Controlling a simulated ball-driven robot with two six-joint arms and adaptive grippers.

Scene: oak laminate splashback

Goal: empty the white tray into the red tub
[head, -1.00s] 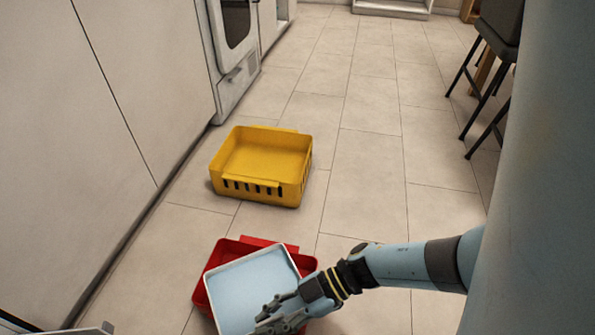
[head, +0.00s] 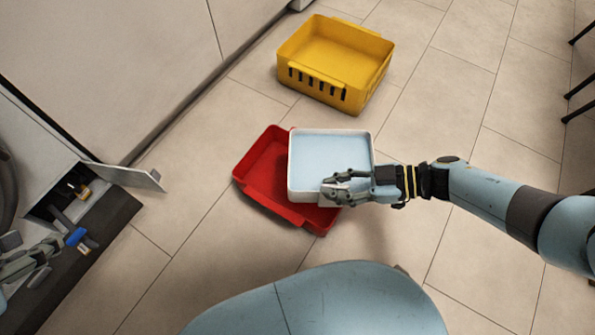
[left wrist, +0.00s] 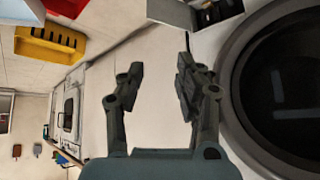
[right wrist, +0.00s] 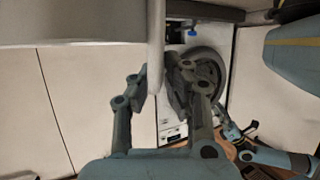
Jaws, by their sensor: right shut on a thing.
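The white tray (head: 310,195), with a pale blue inside, shows in the head view, and I see nothing lying in it. My right gripper (head: 338,188) is shut on the tray's near side wall. In the right wrist view the tray's rim (right wrist: 156,50) runs between the fingers. The red tub (head: 260,165) is on the floor beneath the tray, which hides its right part. The visible part of the tub looks empty. My left gripper (head: 28,262) is at the far left of the head view. Its fingers are apart and empty in the left wrist view (left wrist: 157,85).
A yellow tub (head: 340,55) stands on the floor behind the red one. A round dark door (left wrist: 285,85) is close to my left gripper.

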